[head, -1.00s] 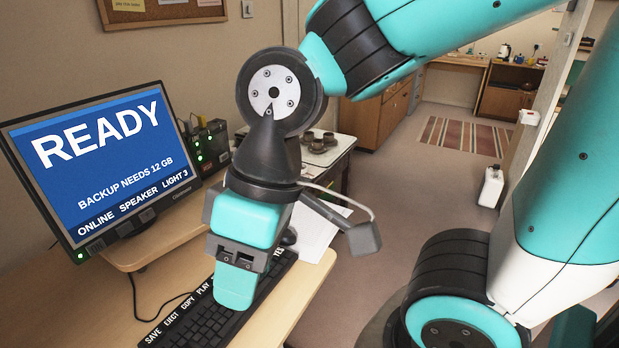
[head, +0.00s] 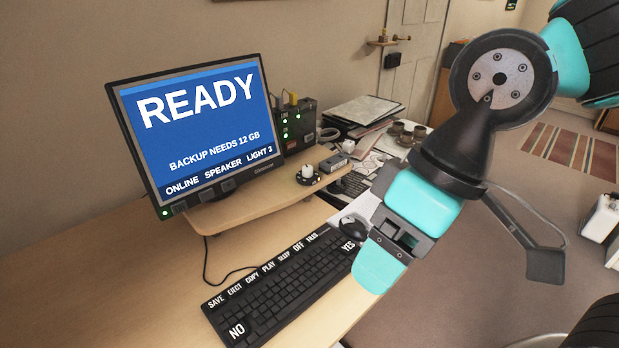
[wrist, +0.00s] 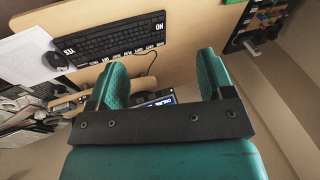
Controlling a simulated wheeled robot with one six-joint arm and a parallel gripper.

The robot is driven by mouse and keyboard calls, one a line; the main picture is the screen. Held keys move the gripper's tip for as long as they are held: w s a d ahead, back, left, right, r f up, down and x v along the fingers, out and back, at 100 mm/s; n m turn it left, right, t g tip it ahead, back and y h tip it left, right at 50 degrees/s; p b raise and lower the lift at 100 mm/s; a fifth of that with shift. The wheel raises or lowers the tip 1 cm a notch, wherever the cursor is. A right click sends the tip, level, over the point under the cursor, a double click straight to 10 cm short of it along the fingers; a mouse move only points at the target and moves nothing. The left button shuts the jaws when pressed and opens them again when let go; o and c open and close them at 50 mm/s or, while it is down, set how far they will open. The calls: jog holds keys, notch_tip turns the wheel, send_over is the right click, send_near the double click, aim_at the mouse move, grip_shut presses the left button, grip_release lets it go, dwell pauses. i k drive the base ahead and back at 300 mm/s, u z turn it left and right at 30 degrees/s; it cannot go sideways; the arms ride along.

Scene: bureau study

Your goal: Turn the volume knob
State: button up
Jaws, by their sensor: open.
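A small white knob on a round black base (head: 307,174) sits on the right part of the wooden monitor riser (head: 255,197) in the head view. It looks like the volume knob, but I can read no label on it. My gripper (head: 383,258) is to the right of the riser, pointing down near the desk's right edge, clear of the knob. In the wrist view my gripper (wrist: 160,82) shows two teal fingers spread apart with nothing held between them. I cannot make out the knob clearly in that view.
A monitor (head: 190,130) reading READY stands on the riser. A small grey box (head: 334,164) is beside the knob, with a black device with green lights (head: 292,122) behind. A keyboard (head: 285,285) and mouse (head: 353,229) lie in front. Papers and cups are farther back.

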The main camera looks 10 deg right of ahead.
aim_at(307, 170)
jog(key=z, duration=0.75)
jog(key=i, duration=0.6)
jog(key=u, duration=1.3)
